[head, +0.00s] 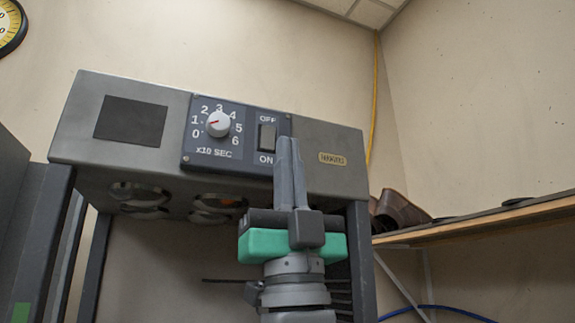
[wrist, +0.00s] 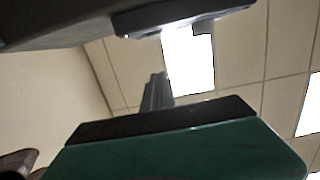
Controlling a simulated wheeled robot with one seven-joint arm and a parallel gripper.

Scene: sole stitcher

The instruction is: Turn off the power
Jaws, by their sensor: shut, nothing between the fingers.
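The power switch (head: 267,138) is a dark rocker on the machine's control panel, with OFF printed above it and ON below. My gripper (head: 287,142) is shut and empty, its grey fingers pointing up. In the head view its fingertips overlap the right edge of the switch; I cannot tell whether they touch it. In the wrist view the shut fingers (wrist: 157,85) rise beyond the green gripper body, below the underside of the machine's panel (wrist: 180,14).
A white timer knob (head: 218,124) with a 0 to 6 dial sits left of the switch. The grey machine housing (head: 80,130) surrounds the panel, with round fittings (head: 140,196) beneath. A wooden shelf (head: 480,222) with dark shoes (head: 400,211) stands at right.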

